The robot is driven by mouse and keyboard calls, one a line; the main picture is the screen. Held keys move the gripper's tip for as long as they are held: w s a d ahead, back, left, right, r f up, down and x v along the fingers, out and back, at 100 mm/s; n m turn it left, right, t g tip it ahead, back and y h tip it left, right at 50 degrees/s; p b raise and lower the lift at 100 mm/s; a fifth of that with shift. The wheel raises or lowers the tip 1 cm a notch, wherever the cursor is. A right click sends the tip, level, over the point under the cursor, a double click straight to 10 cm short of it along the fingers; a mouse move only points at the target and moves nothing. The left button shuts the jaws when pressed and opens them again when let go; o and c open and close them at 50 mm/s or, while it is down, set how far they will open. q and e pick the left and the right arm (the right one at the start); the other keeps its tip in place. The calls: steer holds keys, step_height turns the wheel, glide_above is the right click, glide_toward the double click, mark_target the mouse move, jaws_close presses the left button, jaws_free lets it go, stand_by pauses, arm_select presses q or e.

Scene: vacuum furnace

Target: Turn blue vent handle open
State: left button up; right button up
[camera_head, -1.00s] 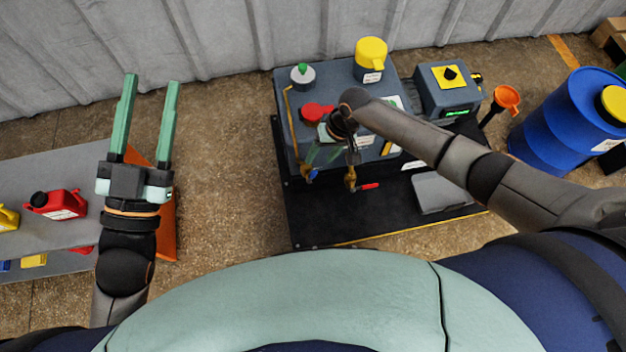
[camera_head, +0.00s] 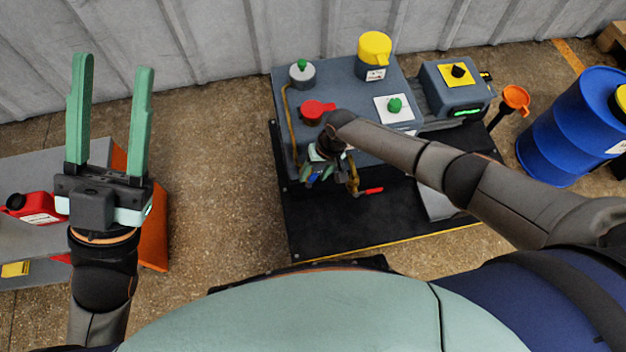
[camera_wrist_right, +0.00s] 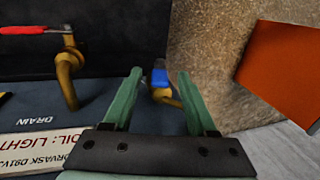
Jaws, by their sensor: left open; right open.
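The blue vent handle (camera_wrist_right: 159,77) shows in the right wrist view on a brass fitting (camera_wrist_right: 166,96), between and just beyond the fingertips of my right gripper (camera_wrist_right: 159,82). The fingers are apart, one on each side of it, and I cannot tell whether either touches it. In the head view my right gripper (camera_head: 320,172) is at the front left corner of the grey machine (camera_head: 350,105), and the handle is hard to tell apart there. My left gripper (camera_head: 112,65) is open and empty, raised at the left, away from the machine.
A red-handled drain valve (camera_head: 369,191) is right of my right gripper; its red handle also shows in the wrist view (camera_wrist_right: 30,29). A black tray (camera_head: 310,225) lies below the machine. A grey cart (camera_head: 30,165) with a red can (camera_head: 35,208) stands left. Floor between is clear.

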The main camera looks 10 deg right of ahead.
steer(key=shift+b+x, duration=0.3)
steer(key=shift+x, duration=0.6)
jaws_close()
